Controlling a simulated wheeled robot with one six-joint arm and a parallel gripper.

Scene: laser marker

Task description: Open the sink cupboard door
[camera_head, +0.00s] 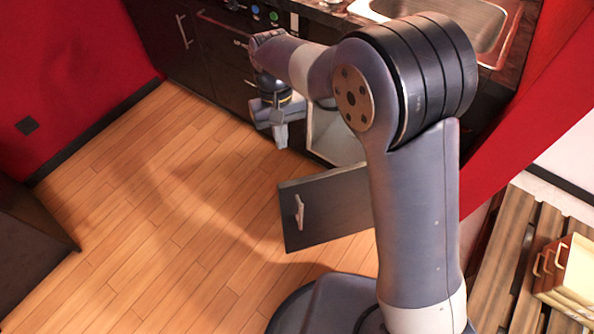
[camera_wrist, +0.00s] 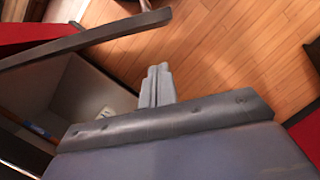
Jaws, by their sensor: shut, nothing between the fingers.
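The sink cupboard door (camera_head: 322,208) is a dark panel that stands swung well out from the cabinet, over the floor. Its pale bar handle (camera_head: 299,212) is on the outer face near the free edge. The light inside of the cupboard (camera_head: 337,135) shows behind it, partly hidden by my arm. My gripper (camera_head: 281,138) points down in front of the cupboard opening, apart from the handle. In the wrist view my gripper (camera_wrist: 159,72) has its fingers together with nothing between them. The door's edge (camera_wrist: 90,36) runs across the upper left, and the cupboard inside (camera_wrist: 85,85) lies left of the fingers.
The metal sink (camera_head: 465,22) is set in the counter above. A dark oven front with knobs (camera_head: 257,13) stands left of the cupboard. A dark cabinet (camera_head: 30,245) is at the far left. The wooden floor (camera_head: 170,190) between is clear. A slatted wooden surface is at the lower right.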

